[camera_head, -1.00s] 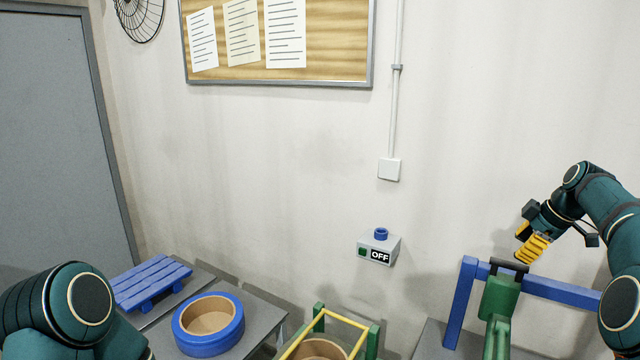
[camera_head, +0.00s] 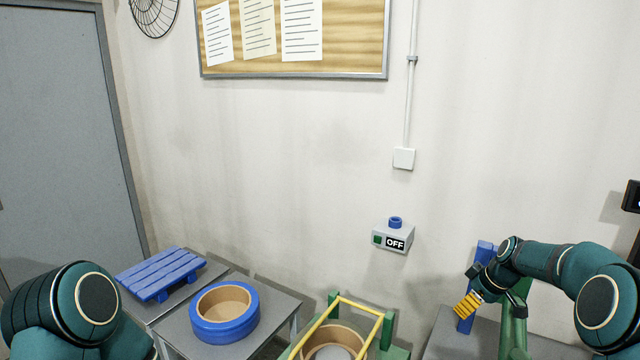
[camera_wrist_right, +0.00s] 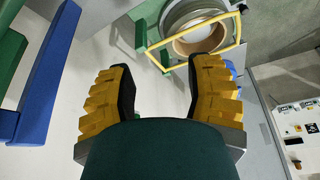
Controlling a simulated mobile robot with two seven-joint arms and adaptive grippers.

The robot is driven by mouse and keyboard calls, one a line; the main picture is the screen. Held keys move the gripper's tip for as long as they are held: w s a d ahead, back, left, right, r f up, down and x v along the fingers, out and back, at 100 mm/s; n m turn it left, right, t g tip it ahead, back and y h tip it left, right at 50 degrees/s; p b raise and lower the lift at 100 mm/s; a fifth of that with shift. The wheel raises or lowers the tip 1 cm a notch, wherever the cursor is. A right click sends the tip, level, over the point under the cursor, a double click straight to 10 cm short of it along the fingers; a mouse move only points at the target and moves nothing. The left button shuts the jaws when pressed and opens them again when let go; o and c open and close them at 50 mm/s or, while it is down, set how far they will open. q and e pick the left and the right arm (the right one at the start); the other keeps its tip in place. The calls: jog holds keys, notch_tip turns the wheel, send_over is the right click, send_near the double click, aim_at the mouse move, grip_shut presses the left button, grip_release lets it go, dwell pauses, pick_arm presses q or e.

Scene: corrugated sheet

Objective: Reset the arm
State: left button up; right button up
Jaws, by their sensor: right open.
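My right gripper (camera_head: 467,305) has yellow ridged fingers and hangs in front of the blue and green frame at the right. In the right wrist view its two fingers (camera_wrist_right: 160,85) are spread apart with nothing between them. My right arm (camera_head: 555,262) is bent, coming in from the right edge. My left arm (camera_head: 70,310) shows at the lower left as a dark green link; its gripper is out of view.
A blue post (camera_head: 478,285) and green upright (camera_head: 512,325) stand close to the right gripper. A yellow-barred green stand (camera_head: 385,330), a blue ring (camera_head: 252,318) and a blue slatted pallet (camera_head: 160,275) lie left of it. An OFF box (camera_head: 393,237) is on the wall.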

jog(key=s+a+f+m+b, duration=0.1)
jog(key=s+a+f, duration=0.3)
jog(key=f, duration=0.3)
jog(key=s+a+f+m+b, duration=0.1)
jog(key=s+a+f+m, duration=0.1)
jog(key=s+a+f, duration=0.2)
jog(key=s+a+f+m+g+b, duration=0.1)
jog(key=s+a+f, duration=0.3)
jog(key=a+f, duration=0.4)
jog(key=shift+a+f+m+b, duration=0.15)
jog(key=shift+f+m, duration=0.1)
jog(key=shift+f, duration=0.4)
jog(key=shift+a+f+m+b, duration=0.15)
jog(key=shift+f+m, duration=0.1)
jog(key=shift+f, duration=0.4)
jog(key=s+a+f+m+b, duration=0.1)
jog(key=s+a+f, duration=0.1)
jog(key=s, duration=0.4)
jog(key=s+a+f+m+b, duration=0.1)
jog(key=s+a+f+m, duration=0.1)
jog(key=s+a, duration=0.3)
jog(key=s+a+f+m+y+b, duration=0.1)
jog(key=s+a+f, duration=0.2)
jog(key=s, duration=0.5)
jog(key=shift+s+a+g, duration=0.25)
jog(key=shift+s+g, duration=0.05)
jog(key=shift+s, duration=0.1)
